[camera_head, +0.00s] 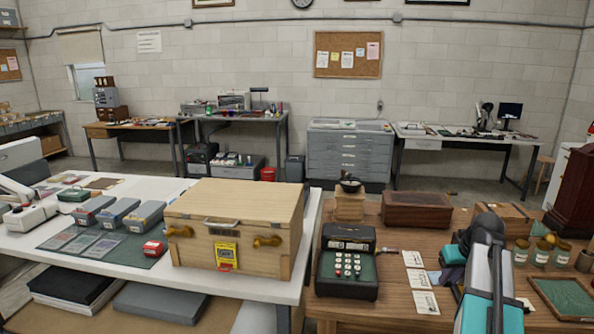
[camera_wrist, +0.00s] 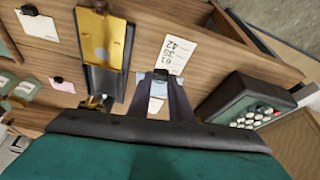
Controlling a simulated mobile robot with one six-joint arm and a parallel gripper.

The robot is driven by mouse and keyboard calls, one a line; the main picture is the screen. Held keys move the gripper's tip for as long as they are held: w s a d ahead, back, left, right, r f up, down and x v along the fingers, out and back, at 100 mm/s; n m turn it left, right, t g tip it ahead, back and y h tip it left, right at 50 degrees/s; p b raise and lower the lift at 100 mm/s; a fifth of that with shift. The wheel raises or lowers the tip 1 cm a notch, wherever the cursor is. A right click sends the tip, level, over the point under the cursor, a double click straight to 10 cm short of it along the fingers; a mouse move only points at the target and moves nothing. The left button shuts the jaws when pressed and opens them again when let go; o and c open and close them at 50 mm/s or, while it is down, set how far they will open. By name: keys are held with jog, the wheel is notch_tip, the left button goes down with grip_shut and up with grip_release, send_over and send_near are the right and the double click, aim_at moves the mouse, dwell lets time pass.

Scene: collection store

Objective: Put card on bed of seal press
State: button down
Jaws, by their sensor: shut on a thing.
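My gripper (camera_head: 443,272) is low over the wooden table, its fingers close together. In the wrist view my gripper (camera_wrist: 161,78) is shut on a pale blue-white card (camera_wrist: 157,90), partly hidden by the fingers. The card also shows in the head view (camera_head: 433,278). A dark, long device with a brass-yellow plate (camera_wrist: 103,42), probably the seal press, stands left of the gripper in the wrist view, apart from the card. In the head view my arm seems to hide it.
A printed number card (camera_wrist: 178,50) lies just beyond the fingers. Several number cards (camera_head: 418,278) lie in a column beside a dark adding machine (camera_head: 347,263). A wooden box (camera_head: 417,210) stands behind. Jars (camera_head: 541,252) and a green-lined tray (camera_head: 568,297) are at the right.

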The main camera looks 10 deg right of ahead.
jog(key=w+a+r, duration=0.1)
jog(key=w+a, duration=0.1)
jog(key=a, duration=1.1)
jog(key=w+a+r+n, duration=0.1)
jog(key=w+a+r, duration=0.1)
jog(key=a, duration=1.1)
jog(key=w+a+r, duration=0.2)
jog(key=w+a, duration=0.2)
jog(key=a, duration=0.9)
jog(key=shift+a+r+n+y, duration=0.15)
jog(key=shift+r+n+y, duration=0.15)
jog(key=shift+n, duration=0.1)
jog(key=shift+f, duration=0.15)
jog(key=s+f, duration=0.5)
jog(key=f, duration=0.1)
jog(key=shift+f, duration=0.25)
jog(key=shift+a, duration=0.1)
